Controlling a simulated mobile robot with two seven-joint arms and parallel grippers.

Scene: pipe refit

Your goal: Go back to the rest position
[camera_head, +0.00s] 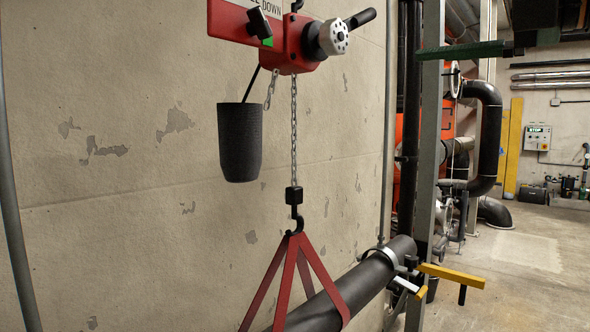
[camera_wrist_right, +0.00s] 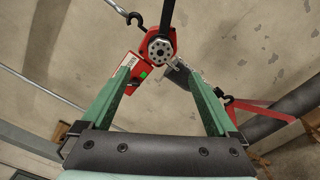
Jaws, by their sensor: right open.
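My right gripper (camera_wrist_right: 160,72) is open in the right wrist view, with its two green fingers wide apart and nothing held between them. The red chain hoist (camera_wrist_right: 158,48) shows past the fingertips. In the head view one green finger of this gripper (camera_head: 460,50) comes in from the upper right, and the hoist (camera_head: 293,42) hangs to its left with a visible gap between them. My left gripper is in neither view.
A chain and hook carry a red triangular sling (camera_head: 290,262) around a dark pipe (camera_head: 385,268). A black chain bucket (camera_head: 239,142) hangs beside the wall. A grey post (camera_head: 427,170) and a yellow handle (camera_head: 450,276) stand right of it. Floor (camera_head: 525,290) is clear at right.

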